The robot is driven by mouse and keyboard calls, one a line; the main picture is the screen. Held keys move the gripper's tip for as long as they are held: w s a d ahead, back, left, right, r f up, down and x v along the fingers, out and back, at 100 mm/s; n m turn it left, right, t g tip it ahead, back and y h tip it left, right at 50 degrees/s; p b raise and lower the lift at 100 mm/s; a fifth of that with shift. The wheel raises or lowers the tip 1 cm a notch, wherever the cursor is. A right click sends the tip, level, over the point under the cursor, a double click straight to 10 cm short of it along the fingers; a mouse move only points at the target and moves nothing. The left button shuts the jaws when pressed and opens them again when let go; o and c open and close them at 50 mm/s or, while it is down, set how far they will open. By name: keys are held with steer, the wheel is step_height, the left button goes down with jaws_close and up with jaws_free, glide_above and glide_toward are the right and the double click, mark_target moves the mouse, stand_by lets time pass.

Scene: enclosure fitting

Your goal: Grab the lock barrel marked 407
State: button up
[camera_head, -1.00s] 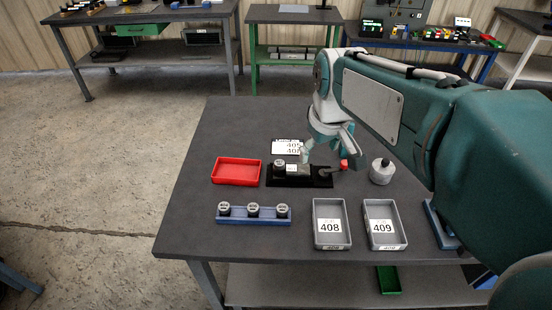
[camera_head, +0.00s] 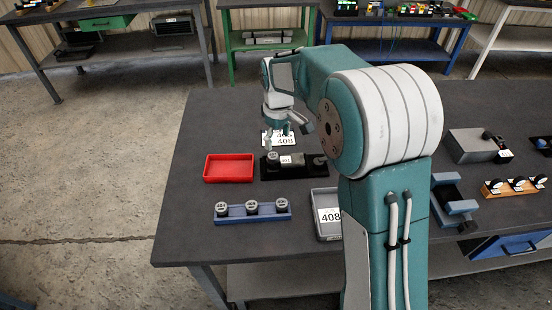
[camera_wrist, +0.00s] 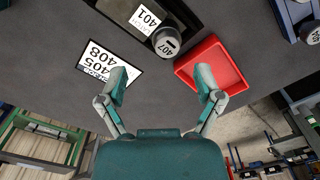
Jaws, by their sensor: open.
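The lock barrel marked 407 (camera_wrist: 166,41) is dark with a pale round top. It stands at one end of the black fixture (camera_wrist: 122,12), beside a block labelled 401. In the head view the barrel (camera_head: 273,157) is at the fixture's left end. My gripper (camera_wrist: 163,82) is open and empty, its fingers wide apart. In the wrist view the barrel lies ahead of the gap between the fingertips, not between them. In the head view my gripper (camera_head: 279,138) is just behind the fixture, over the white label card (camera_head: 266,136).
A red tray (camera_head: 229,168) is left of the fixture. A blue rack (camera_head: 253,217) with three barrels is in front. A grey tray (camera_head: 328,226) marked 408 is partly hidden by my arm. A grey box, a blue holder and an orange rack stand at right.

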mark_target(272, 156)
steer(key=f, duration=0.1)
steer(key=a+f, duration=0.1)
steer(key=f, duration=0.1)
steer(key=a+f, duration=0.1)
steer(key=f, duration=0.1)
steer(key=shift+f, duration=0.15)
steer(key=shift+w+d+f, duration=0.1)
steer(key=shift+d+f, duration=0.05)
steer(key=shift+f, duration=0.2)
steer(key=shift+d+f, duration=0.1)
steer(key=shift+d, duration=0.3)
steer(key=c, duration=0.4)
steer(key=shift+a, duration=0.35)
jaws_close()
